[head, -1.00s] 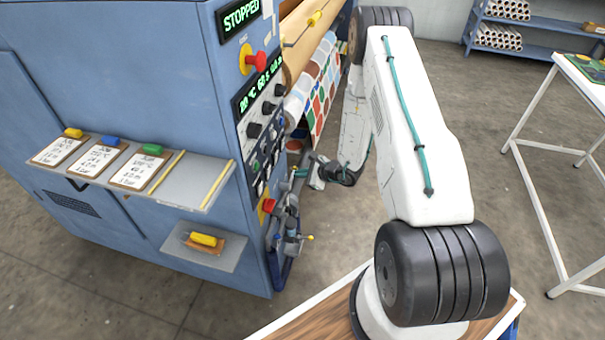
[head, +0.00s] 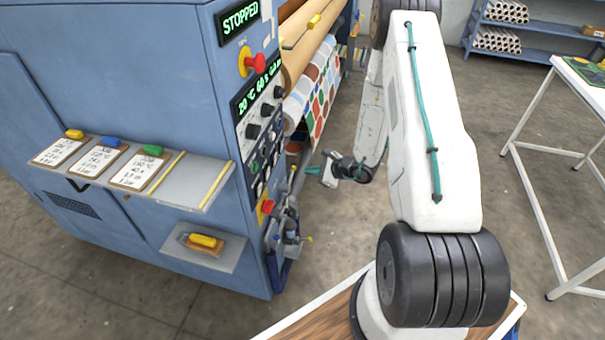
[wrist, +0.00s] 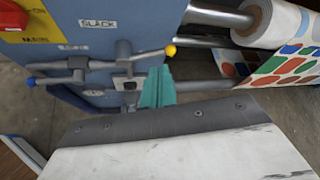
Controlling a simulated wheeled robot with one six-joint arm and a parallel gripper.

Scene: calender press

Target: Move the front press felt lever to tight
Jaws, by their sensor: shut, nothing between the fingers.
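Two grey levers sit on the side of the blue press. One has a yellow knob (wrist: 170,50) and points right from its pivot in the wrist view; its knob also shows low beside the press in the head view (head: 309,240). The other has a blue knob (wrist: 30,81) and points left. A SLACK label (wrist: 98,23) is above them; another label is too blurred to read. I cannot tell which lever is the front one. My gripper (wrist: 157,86), with teal fingers, is shut and empty. In the wrist view it appears just below the yellow knob; contact cannot be judged.
A red switch on a yellow plate (wrist: 12,16) is near the levers. Rollers with patterned cloth (head: 312,95) are behind them. The control panel (head: 262,120) reads STOPPED above. A shelf with cards (head: 195,185) juts from the press. Open floor lies right of the press.

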